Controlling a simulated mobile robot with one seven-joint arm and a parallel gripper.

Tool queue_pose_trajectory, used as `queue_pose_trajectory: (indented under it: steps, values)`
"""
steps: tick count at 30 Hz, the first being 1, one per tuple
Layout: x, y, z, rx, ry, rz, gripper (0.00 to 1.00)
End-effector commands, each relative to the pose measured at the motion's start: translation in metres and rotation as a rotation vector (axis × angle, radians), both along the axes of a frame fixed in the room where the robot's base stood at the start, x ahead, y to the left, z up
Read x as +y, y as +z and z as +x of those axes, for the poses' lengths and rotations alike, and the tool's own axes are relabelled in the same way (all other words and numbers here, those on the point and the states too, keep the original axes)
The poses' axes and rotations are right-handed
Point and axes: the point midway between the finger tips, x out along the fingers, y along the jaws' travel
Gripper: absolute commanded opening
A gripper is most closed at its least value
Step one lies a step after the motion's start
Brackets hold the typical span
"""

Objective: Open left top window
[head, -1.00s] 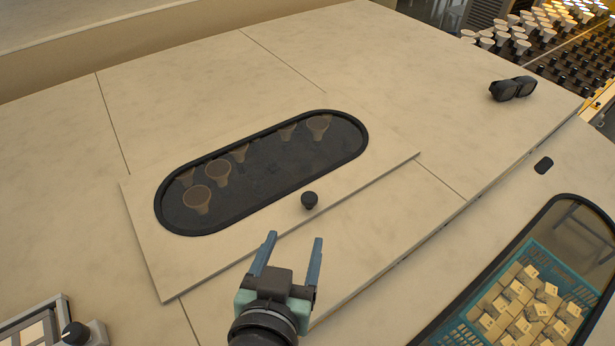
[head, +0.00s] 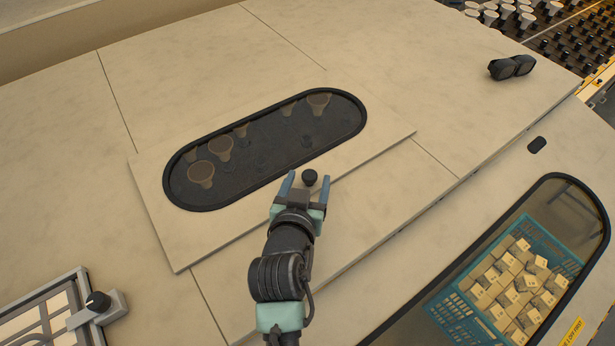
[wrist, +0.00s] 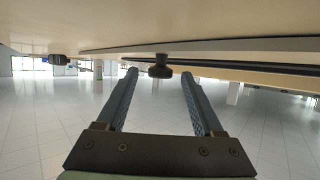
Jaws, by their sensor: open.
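The window is a raised beige panel (head: 381,155) with a dark, see-through oval pane (head: 262,150) in a black rim. A black round knob (head: 309,177) stands out from the panel below the pane. My gripper (head: 307,180) is open at the panel's lower edge, with a finger on either side of the knob in the head view. In the wrist view the knob (wrist: 160,67) shows between and beyond the two open fingertips (wrist: 159,72), hanging from the panel's face. I cannot tell whether the fingers touch it.
Several pale bulbs (head: 201,173) show dimly behind the pane. A second oval window at lower right shows a teal crate (head: 462,322) of small boxes. A framed panel with a black knob (head: 98,302) is at lower left. Dark goggles-like lamps (head: 511,67) stick out at upper right.

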Motion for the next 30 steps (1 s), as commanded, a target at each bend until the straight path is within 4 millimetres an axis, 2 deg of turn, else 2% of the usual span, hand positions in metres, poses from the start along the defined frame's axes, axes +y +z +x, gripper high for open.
queue_pose_trajectory:
  steps: [9,18,21,30]
  values:
    - [-0.0003,-0.0006,0.0018,0.0,0.0,0.0,0.69]
    - [-0.0002,-0.0007,0.0016,0.0,0.0,0.0,0.15]
    - [-0.0002,-0.0007,0.0015,0.0,0.0,-0.001,0.0]
    - [-0.0002,-0.0008,0.0014,0.0,0.0,-0.001,0.0]
